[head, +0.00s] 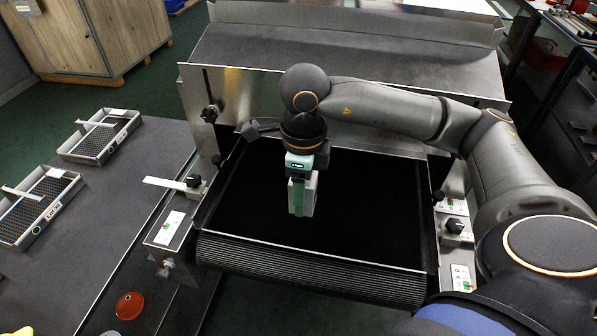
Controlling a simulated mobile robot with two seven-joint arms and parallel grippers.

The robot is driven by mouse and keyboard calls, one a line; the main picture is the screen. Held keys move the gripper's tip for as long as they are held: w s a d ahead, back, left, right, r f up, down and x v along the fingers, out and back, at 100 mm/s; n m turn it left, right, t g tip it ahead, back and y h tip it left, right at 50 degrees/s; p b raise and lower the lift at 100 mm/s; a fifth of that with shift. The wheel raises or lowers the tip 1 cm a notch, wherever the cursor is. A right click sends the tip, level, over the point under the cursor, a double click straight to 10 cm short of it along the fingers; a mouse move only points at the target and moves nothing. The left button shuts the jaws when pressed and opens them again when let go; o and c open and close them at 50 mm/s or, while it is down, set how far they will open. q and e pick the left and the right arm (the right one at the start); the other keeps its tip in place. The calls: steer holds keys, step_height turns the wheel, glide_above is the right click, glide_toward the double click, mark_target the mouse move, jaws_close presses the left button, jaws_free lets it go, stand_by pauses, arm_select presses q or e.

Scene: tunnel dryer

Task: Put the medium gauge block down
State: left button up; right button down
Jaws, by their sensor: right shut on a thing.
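My right gripper (303,202) hangs straight down over the dark belt (370,215) of the tunnel dryer, near its middle. It is shut on a narrow pale teal piece (296,198), which I take to be the medium gauge block. Grey finger parts cover some of the block, so its full outline is hidden. From this angle I cannot tell whether its lower end touches the belt. My left gripper is not in view.
Metal side rails with black knobs (454,227) flank the belt. The metal dryer housing (340,50) stands behind. Two wire-mesh trays (100,136) (38,208) and an orange-red disc (130,306) lie on the left table. The belt around the gripper is clear.

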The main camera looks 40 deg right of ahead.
steer(key=w+d+f, duration=0.1)
steer(key=w+f, duration=0.1)
steer(key=w, duration=0.1)
steer(key=w+d+f, duration=0.1)
steer(key=w+f, duration=0.2)
steer(key=w+d+f, duration=0.1)
steer(key=w+f, duration=0.1)
steer(key=w, duration=0.1)
steer(key=shift+w+f, duration=0.15)
steer(key=shift+w, duration=0.25)
steer(key=shift+w+d+f, duration=0.25)
steer(key=shift+w+f, duration=0.35)
steer(key=shift+f, duration=0.3)
steer(key=shift+f+p, duration=0.35)
steer(key=shift+f, duration=1)
steer(key=shift+f, duration=0.1)
steer(key=shift+c, duration=1.1)
jaws_free()
steer(key=shift+s, duration=0.1)
step_height(320, 180, up, 12)
